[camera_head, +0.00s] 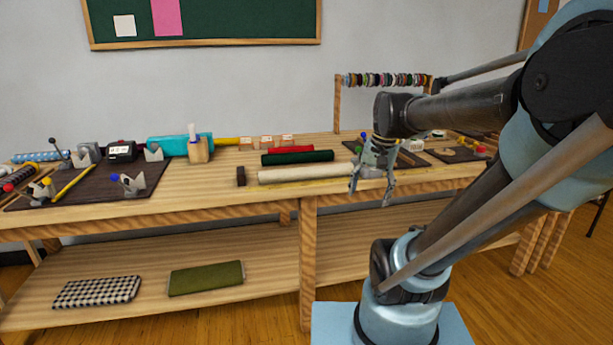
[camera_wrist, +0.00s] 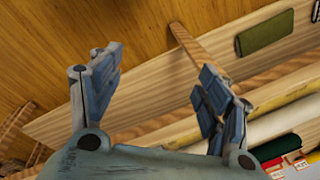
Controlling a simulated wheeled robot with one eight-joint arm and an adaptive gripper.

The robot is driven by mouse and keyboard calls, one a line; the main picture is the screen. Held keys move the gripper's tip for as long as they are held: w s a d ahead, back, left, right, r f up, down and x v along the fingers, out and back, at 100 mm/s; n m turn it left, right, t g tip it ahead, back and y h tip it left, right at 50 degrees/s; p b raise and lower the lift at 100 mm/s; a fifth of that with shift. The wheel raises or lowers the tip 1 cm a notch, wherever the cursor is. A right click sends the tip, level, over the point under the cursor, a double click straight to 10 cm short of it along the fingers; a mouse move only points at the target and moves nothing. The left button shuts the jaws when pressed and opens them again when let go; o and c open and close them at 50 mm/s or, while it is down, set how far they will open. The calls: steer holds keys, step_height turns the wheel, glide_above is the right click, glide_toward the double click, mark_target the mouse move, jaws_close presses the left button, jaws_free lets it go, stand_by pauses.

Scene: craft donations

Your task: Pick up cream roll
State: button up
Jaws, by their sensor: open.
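The cream roll (camera_head: 305,174) lies lengthwise near the front of the wooden table, below the green and red rolls in the head view. In the wrist view the cream roll (camera_wrist: 285,120) shows at the right, partly hidden behind a finger. My gripper (camera_head: 372,192) is open and empty, by the table's front edge at the right end of the cream roll. In the wrist view its two fingers (camera_wrist: 155,100) stand wide apart with nothing between them. The head view does not show clearly whether it touches the roll.
A dark green roll (camera_head: 297,157) and a red roll (camera_head: 288,149) lie just behind the cream roll. A small dark block (camera_head: 240,176) stands by its left end. Dark mats with tools lie to both sides. Folded cloths (camera_head: 206,278) lie on the lower shelf.

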steer(key=w+a+r+m+g+y, duration=0.1)
steer(key=w+a+r+m, duration=0.25)
steer(key=w, duration=0.45)
steer(key=w+a+r+m+g+y, duration=0.1)
steer(key=w+a+r+m, duration=0.3)
steer(key=w, duration=0.5)
steer(key=w+a+r+m+g+y, duration=0.1)
steer(key=w+a+r+m, duration=0.2)
steer(key=w+a+r, duration=0.35)
glide_toward(308, 170)
steer(key=f, duration=0.1)
steer(key=w+a+f, duration=0.1)
steer(key=f, duration=0.1)
steer(key=w+f, duration=0.1)
steer(key=f, duration=0.1)
steer(key=shift+a, duration=0.3)
steer(key=shift+s+x, duration=0.15)
steer(key=shift+x, duration=1.25)
steer(key=shift+s+x, duration=0.1)
steer(key=shift+x, duration=1.25)
steer(key=shift+r, duration=0.1)
steer(key=c, duration=1.3)
